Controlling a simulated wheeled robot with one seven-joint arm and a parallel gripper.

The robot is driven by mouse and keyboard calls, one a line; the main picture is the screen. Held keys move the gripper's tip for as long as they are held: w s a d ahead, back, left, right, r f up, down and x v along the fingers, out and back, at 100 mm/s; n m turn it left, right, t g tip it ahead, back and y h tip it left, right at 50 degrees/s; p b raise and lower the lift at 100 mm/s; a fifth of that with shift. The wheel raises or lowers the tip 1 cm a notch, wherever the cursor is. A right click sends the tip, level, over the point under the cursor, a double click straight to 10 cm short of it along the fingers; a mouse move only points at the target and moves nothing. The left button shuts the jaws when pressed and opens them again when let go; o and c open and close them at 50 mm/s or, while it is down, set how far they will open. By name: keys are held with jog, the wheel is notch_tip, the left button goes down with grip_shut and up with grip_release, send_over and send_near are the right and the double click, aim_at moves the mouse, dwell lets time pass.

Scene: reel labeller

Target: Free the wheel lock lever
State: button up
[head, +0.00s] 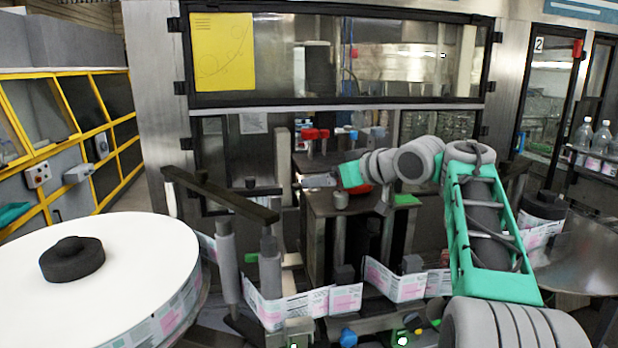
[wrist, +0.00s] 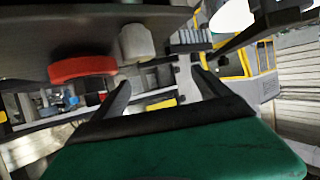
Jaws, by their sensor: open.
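My gripper (head: 318,181) is open and empty, pointing left above a dark machine block. Its two dark fingers stand apart in the wrist view (wrist: 160,78). I cannot tell for sure which part is the wheel lock lever. A round red part (head: 362,190) lies on the block below my wrist, partly hidden by the arm. It is a thick red disc in the wrist view (wrist: 82,69). A short grey cylinder (head: 341,199) stands beside it, just below the gripper; it also shows in the wrist view (wrist: 137,42). The fingers appear apart from both.
A white reel (head: 120,285) with a black hub fills the left front. A long dark bar (head: 220,194) on grey posts stands left of the gripper. Red-topped parts (head: 312,134) stand behind. A label strip (head: 335,298) runs across the front.

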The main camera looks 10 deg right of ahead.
jog(key=p+x, duration=0.1)
jog(key=x, duration=0.5)
jog(key=shift+w+f, duration=0.2)
jog(key=shift+w, duration=0.05)
